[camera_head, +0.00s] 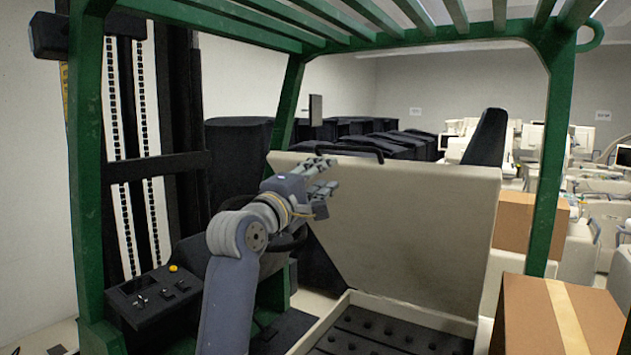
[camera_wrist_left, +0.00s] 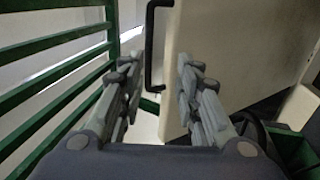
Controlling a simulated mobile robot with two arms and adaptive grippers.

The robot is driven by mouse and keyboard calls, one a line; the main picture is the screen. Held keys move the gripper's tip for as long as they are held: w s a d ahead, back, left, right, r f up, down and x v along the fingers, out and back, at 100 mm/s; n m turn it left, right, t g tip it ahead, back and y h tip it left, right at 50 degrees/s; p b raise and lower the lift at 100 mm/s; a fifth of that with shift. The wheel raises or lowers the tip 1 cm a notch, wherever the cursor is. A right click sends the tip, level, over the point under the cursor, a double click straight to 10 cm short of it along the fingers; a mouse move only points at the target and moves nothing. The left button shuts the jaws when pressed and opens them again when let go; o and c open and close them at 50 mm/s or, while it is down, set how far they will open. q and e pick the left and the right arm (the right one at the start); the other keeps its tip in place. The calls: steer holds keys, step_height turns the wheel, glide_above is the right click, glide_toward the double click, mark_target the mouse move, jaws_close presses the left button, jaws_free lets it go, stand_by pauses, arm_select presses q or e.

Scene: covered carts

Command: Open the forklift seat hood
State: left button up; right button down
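The beige seat hood (camera_head: 410,210) of the forklift stands swung up, steeply tilted, with the black seat (camera_head: 487,138) behind it. Below it the open bay (camera_head: 385,335) shows a dark top with several round caps. A black handle (camera_head: 345,150) runs along the hood's upper edge; it also shows in the left wrist view (camera_wrist_left: 151,50). My left gripper (camera_head: 329,174) is in front of the hood near its upper left part, just below the handle. In the left wrist view its fingers (camera_wrist_left: 155,85) are apart with nothing between them, and the handle is beyond them. My right gripper is not in view.
The green forklift frame has a left post (camera_head: 88,170), a right post (camera_head: 553,150) and an overhead grille (camera_head: 330,22). A control console (camera_head: 155,295) is at lower left. Cardboard boxes (camera_head: 560,315) stand at the right. Black covered carts (camera_head: 400,145) are behind.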

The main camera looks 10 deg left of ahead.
arm_select(q)
steer(key=shift+v, duration=1.15)
